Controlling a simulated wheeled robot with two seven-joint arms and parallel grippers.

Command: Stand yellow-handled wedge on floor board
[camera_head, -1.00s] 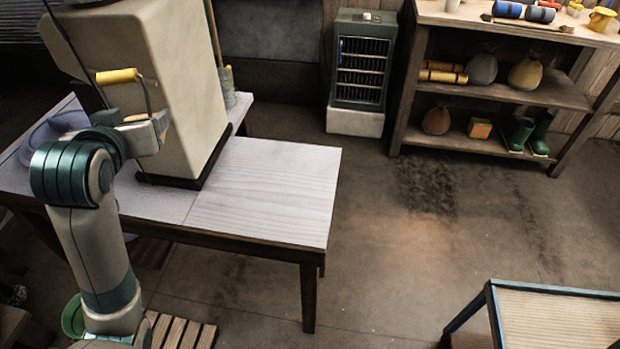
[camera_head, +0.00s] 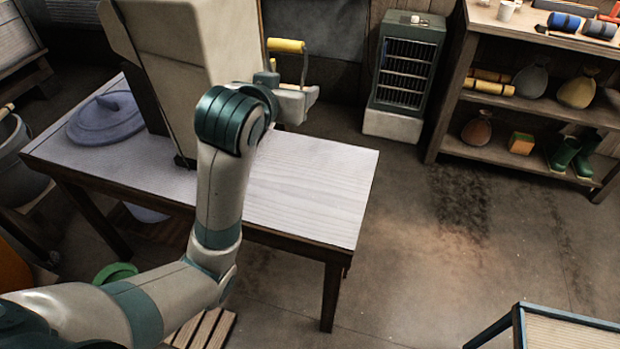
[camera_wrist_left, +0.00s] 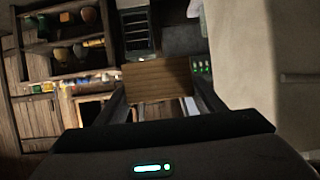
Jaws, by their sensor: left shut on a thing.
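My left gripper (camera_head: 296,96) is shut on the yellow-handled wedge and holds it raised above the far side of the table. The wedge's yellow handle (camera_head: 286,46) stands on a thin bracket above the jaws; my wrist hides part of the wedge. In the left wrist view, a flat wood-coloured piece (camera_wrist_left: 158,80) of the held thing shows between the fingers. A slatted wooden floor board (camera_head: 213,326) lies low near the table's front side, partly hidden by my left arm. My right gripper is not in view.
The pale table (camera_head: 320,190) carries a tall beige block (camera_head: 185,60) and a blue-grey lid (camera_head: 106,115). A green heater-like cabinet (camera_head: 410,60) and a shelf unit (camera_head: 520,95) stand behind. A blue-framed table (camera_head: 570,335) is at lower right. Floor between is clear.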

